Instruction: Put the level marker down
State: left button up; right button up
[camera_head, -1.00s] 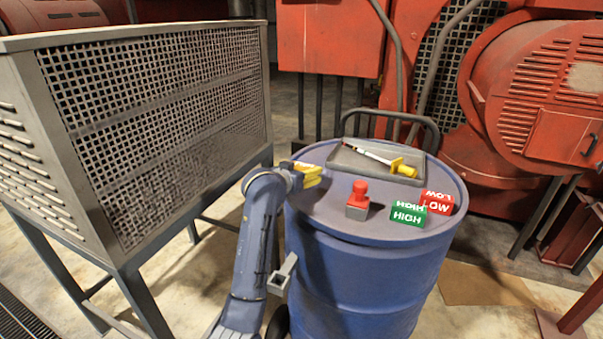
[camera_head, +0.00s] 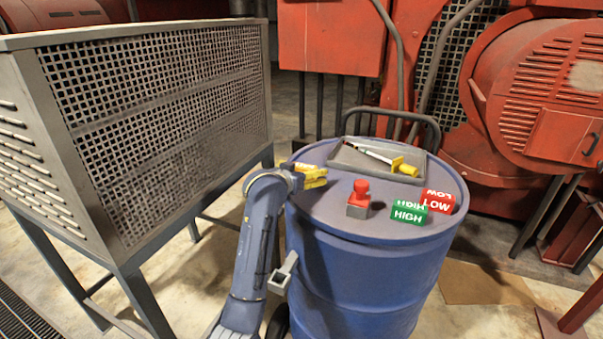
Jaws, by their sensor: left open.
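My right gripper is not in view.
A grey tray (camera_head: 342,160) at the back of the drum top holds a yellow-handled tool (camera_head: 403,167). A small red-and-grey piece (camera_head: 359,200) stands between my left gripper and the markers. A grey mesh cage (camera_head: 160,110) stands on the left.

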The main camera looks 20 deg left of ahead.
pick_arm(q)
jog(key=v, duration=1.7)
jog(key=shift+s, duration=0.25)
